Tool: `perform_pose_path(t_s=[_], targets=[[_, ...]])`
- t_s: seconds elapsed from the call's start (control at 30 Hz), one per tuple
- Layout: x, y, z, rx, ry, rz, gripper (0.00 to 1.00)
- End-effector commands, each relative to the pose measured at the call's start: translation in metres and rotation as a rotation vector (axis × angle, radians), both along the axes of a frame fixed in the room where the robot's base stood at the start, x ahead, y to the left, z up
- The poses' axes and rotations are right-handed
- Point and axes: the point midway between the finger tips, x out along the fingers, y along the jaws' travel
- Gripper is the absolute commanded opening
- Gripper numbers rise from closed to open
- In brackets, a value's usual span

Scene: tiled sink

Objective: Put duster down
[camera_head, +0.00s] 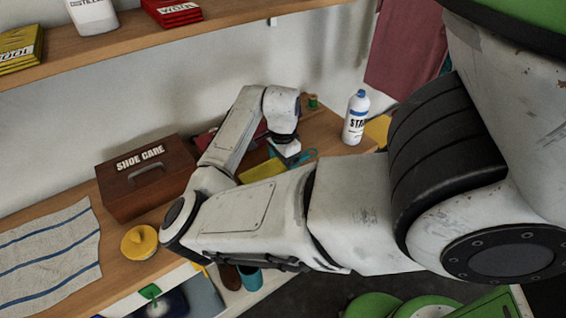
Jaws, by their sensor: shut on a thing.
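My gripper (289,154) points down over the wooden counter, between the shoe care box and the starch bottle. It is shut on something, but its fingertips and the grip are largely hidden. A flat yellow piece (262,171), which looks like the duster, shows just left of and below the fingers, partly covered by my arm. I cannot tell whether it touches the counter.
The brown shoe care box (147,182) stands left, with a striped cloth (45,255) and yellow round tin (139,242) nearby. The starch bottle (355,117) stands right of my gripper. A teal-handled item (305,156) lies close by. A shelf (110,40) runs above.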

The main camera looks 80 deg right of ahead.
Motion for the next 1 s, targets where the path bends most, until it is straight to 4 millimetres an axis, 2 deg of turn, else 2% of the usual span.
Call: perform_pose_path(t_s=[0.3,0.33,0.47,0.8,1.0], targets=[[0.0,0.0,-0.004,-0.001,0.001,0.0,0.45],[0.0,0.0,-0.003,-0.001,0.001,0.0,0.86],[0.0,0.0,-0.002,-0.001,0.001,0.0,0.99],[0.0,0.0,0.003,-0.001,0.0,-0.001,1.0],[0.0,-0.001,0.032,-0.004,-0.001,-0.002,1.0]])
